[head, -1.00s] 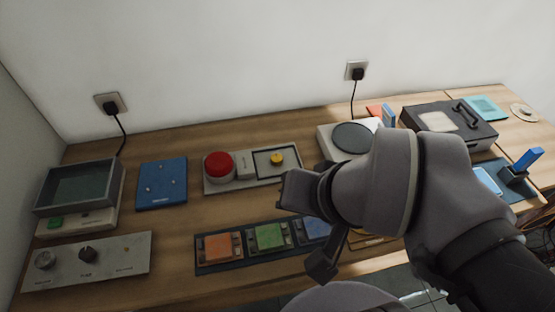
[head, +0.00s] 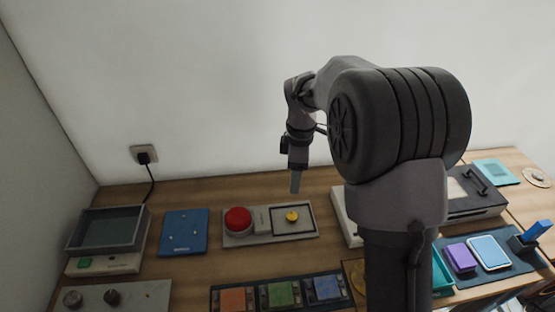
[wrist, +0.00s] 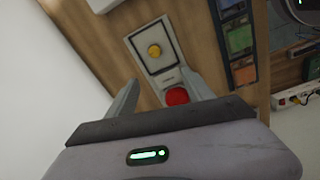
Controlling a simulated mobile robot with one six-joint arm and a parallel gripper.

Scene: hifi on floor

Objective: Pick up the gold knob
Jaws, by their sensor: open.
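The gold knob (head: 292,216) is a small round yellow-gold piece. It sits in the black-framed square on the right part of a pale panel (head: 270,238), beside a red button (head: 238,220). In the wrist view the gold knob (wrist: 154,51) shows ahead of the fingers, with the red button (wrist: 177,96) nearer. My gripper (head: 296,182) points down above and behind the panel, apart from the knob. In the wrist view my gripper (wrist: 160,86) is open, its two fingers spread with nothing held between them.
A blue board (head: 184,232) and a grey open-topped bin (head: 105,230) stand left of the panel. Orange, green and blue blocks (head: 282,294) lie in front of it. A purple block (head: 460,257) and a phone-like slab (head: 489,252) lie right. The wall rises close behind.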

